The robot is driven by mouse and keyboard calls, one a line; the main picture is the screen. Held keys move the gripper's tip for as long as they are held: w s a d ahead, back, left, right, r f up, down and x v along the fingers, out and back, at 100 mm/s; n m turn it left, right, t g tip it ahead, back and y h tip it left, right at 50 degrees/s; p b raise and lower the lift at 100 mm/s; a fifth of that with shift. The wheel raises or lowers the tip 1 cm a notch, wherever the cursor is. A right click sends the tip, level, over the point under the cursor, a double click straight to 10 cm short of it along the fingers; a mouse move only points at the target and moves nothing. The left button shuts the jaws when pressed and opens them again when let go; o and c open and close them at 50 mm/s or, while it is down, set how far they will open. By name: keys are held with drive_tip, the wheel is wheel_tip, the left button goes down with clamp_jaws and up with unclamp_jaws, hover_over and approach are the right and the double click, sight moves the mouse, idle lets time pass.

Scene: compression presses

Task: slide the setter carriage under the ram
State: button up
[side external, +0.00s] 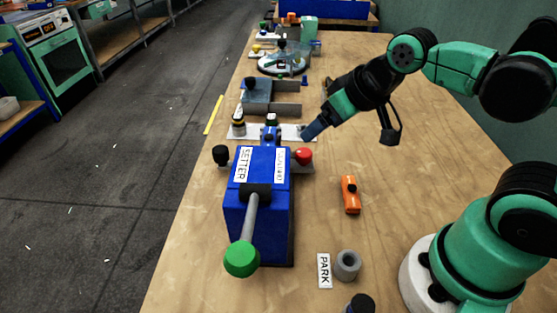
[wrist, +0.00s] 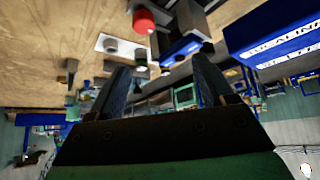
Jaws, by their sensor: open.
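The blue press (side external: 262,217) marked SETTER stands on the bench, with a lever ending in a green ball (side external: 241,259). A grey plate (side external: 300,168) shows at its far end, with a red knob (side external: 304,156) on the right and a black knob (side external: 221,154) on the left. I cannot tell for sure whether this plate is the carriage. The red knob also shows in the wrist view (wrist: 144,20). My gripper (side external: 306,136) is open and empty, just beyond the red knob and apart from it. Its two fingers show in the wrist view (wrist: 160,66).
A white plate (side external: 258,133) with small fixtures lies beyond the press, with grey blocks (side external: 286,109) behind it. An orange tool (side external: 350,195) lies to the right. A grey ring (side external: 347,265) stands beside the PARK label (side external: 323,270).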

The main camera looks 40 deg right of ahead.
drive_tip(key=w+a+r+n+g, duration=0.2)
drive_tip(key=w+r, duration=0.1)
drive_tip(key=w, duration=0.2)
drive_tip(key=n+g, duration=0.4)
drive_tip(key=g, duration=0.1)
hover_over(220, 149)
wheel_tip(220, 149, down, 6)
drive_tip(key=shift+s+d+f, duration=0.15)
drive_tip(key=shift+f, duration=0.1)
drive_tip(key=shift+a+f, duration=0.2)
drive_tip(key=shift+f, duration=2.95)
